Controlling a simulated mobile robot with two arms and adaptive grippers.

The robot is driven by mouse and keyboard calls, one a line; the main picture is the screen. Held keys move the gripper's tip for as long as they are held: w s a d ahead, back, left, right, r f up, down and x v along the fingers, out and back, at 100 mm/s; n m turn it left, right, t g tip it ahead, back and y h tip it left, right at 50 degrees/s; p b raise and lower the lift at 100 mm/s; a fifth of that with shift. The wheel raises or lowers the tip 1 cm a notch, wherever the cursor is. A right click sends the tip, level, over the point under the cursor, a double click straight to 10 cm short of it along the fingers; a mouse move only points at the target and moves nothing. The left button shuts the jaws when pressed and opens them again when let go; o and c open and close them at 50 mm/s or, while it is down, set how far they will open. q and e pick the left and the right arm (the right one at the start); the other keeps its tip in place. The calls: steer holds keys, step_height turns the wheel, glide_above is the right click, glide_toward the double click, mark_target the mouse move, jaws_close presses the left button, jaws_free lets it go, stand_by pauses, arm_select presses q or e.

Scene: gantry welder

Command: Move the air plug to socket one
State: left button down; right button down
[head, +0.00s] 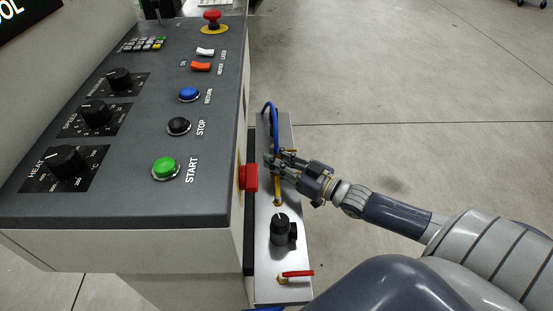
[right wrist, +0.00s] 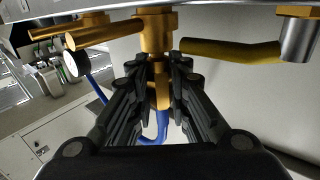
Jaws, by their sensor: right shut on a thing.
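My right gripper (head: 274,161) is at the narrow metal panel (head: 296,217) on the side of the console. In the right wrist view its black fingers (right wrist: 160,72) are shut on the brass air plug (right wrist: 162,92). The blue hose (right wrist: 161,128) runs from the plug, and its loop (head: 269,108) shows above the gripper in the head view. The plug lines up with a brass fitting (right wrist: 157,30); I cannot tell whether it is seated there. The fingers hide part of the plug. Socket numbers are not readable. My left gripper is out of view.
A black regulator knob (head: 281,230) and a red-handled valve (head: 297,274) stand on the panel nearer me. A red block (head: 248,177) juts out from the console (head: 130,195).

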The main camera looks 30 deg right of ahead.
steer(key=c, duration=1.4)
jaws_free()
steer(key=shift+c, duration=0.2)
steer(key=v, duration=1.2)
